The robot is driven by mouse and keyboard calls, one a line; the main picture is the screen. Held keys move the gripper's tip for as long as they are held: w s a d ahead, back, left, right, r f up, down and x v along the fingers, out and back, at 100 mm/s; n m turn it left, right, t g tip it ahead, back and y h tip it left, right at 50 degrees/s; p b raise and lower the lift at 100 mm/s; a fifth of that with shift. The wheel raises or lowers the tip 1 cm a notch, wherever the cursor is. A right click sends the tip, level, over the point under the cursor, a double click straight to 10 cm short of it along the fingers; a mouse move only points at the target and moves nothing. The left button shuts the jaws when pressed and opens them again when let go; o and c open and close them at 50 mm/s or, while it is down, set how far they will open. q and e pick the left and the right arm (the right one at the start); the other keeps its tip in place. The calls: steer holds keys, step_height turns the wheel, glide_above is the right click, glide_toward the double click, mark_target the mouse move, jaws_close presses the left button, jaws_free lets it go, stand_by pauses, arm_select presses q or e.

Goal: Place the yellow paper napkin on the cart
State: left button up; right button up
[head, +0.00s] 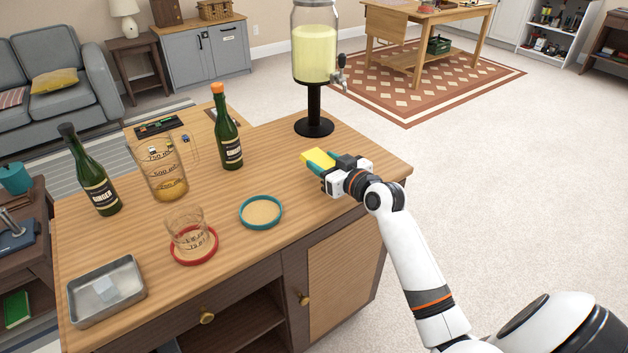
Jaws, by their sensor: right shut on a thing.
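The yellow paper napkin (317,157) is a small, flat yellow block near the right end of the wooden cabinet top. My right gripper (325,166) is shut on it, reaching in from the right. I cannot tell whether the napkin touches the top or is held just above it. A light wooden table with a lower shelf (428,14), which looks like the cart, stands on the patterned rug at the back right. Part of its top is cut off by the frame. My left gripper is not in view.
The cabinet top (330,205) holds a drink dispenser (314,50), green bottles (228,135), a measuring jug (163,170), a glass (187,230), coasters (261,212) and a metal tray (106,290). Open carpet (500,170) lies to the right.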

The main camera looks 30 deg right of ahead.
step_height(320, 180, down, 2)
steer(key=shift+w+f, duration=0.15)
steer(key=shift+f+b, duration=0.45)
steer(key=shift+f, duration=1.3)
steer(key=shift+f, duration=0.2)
steer(key=o, duration=0.9)
steer(key=shift+r, duration=0.1)
steer(key=shift+o, duration=0.2)
